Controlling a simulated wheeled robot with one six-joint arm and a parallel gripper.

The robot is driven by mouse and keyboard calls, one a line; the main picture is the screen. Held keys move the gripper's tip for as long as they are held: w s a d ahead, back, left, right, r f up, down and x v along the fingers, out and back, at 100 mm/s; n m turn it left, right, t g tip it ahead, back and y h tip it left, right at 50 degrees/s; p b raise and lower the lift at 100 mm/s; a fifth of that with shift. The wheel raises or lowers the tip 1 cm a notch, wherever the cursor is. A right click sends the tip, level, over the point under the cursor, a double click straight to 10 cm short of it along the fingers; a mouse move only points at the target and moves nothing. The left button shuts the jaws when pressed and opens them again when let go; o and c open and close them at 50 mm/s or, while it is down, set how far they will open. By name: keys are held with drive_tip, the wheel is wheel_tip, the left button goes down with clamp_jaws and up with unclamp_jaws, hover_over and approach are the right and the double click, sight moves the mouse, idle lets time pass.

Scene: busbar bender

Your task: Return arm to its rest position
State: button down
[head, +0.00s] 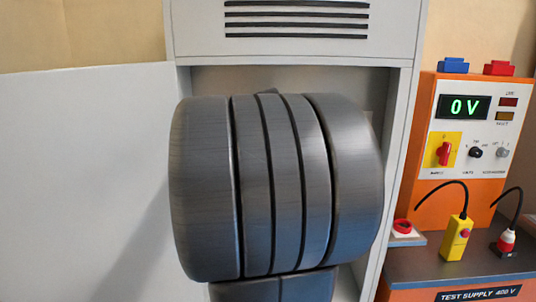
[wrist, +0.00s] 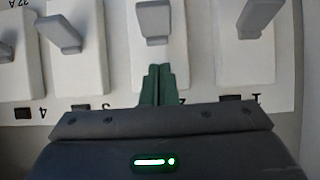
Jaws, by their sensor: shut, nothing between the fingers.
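My gripper (wrist: 159,72) shows in the wrist view with its green fingers together and nothing between them. Its fingertips are at the lower part of a white switch block with a grey lever (wrist: 154,20); I cannot tell whether they touch it. In the head view my large grey arm fills the middle, in front of the open grey cabinet (head: 402,110). It hides my gripper and most of the cabinet's inside there.
In the wrist view, similar levers stand at the left (wrist: 60,34) and right (wrist: 258,18). In the head view, the cabinet door (head: 80,170) stands open at left. An orange test supply (head: 432,112) reading 0 V stands at right, with a yellow plug (head: 457,240) before it.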

drive_tip(key=shift+s+f+t+b, duration=0.1)
drive_tip(key=shift+f+t+b, duration=0.5)
drive_tip(key=shift+b, duration=1.9)
drive_tip(key=t+b, duration=0.1)
drive_tip(key=b, duration=0.4)
drive_tip(key=shift+s+t+b, duration=0.3)
drive_tip(key=shift+s+b, duration=0.05)
drive_tip(key=t+b, duration=0.1)
drive_tip(key=b, duration=0.2)
drive_tip(key=shift+s, duration=0.35)
